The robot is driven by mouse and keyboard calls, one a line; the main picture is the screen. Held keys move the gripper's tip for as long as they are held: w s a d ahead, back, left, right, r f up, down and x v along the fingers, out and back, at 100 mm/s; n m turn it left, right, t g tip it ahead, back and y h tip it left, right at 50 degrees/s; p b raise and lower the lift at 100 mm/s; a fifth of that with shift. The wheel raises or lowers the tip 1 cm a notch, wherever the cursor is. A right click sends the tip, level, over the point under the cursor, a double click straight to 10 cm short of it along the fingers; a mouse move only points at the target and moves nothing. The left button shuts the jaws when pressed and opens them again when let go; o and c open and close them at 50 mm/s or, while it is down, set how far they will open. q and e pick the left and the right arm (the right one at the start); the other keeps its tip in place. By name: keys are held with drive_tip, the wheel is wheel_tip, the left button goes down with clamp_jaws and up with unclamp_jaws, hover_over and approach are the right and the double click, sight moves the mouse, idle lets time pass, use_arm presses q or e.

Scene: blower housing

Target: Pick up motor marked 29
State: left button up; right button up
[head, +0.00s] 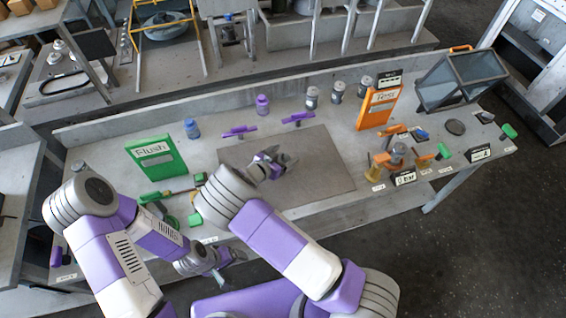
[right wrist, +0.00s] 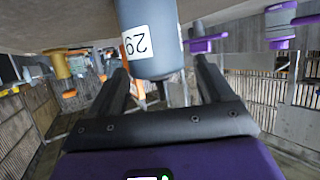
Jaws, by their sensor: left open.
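The motor marked 29 (right wrist: 150,40) fills the upper middle of the right wrist view, a blue-grey cylinder with a white label that reads upside down. Its end with the shaft lies between the two dark fingers of my right gripper (right wrist: 162,75), close to both. Whether the fingers touch it is unclear. In the head view my right gripper (head: 283,163) is over the grey mat (head: 320,185), and I cannot make out the motor's label there. My left gripper (head: 228,262) is open and empty, low at the bench's front edge.
Several motors stand along the back, including a grey one (head: 311,98) and a purple one (head: 262,105). A green sign (head: 155,157) stands left and an orange sign (head: 378,107) right. Fixtures (head: 395,160) and a dark-panelled box (head: 462,80) occupy the right end. The mat's right part is clear.

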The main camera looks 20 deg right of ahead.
drive_tip(key=c, duration=1.2)
drive_tip(key=shift+o, duration=0.2)
drive_tip(key=shift+r, duration=0.15)
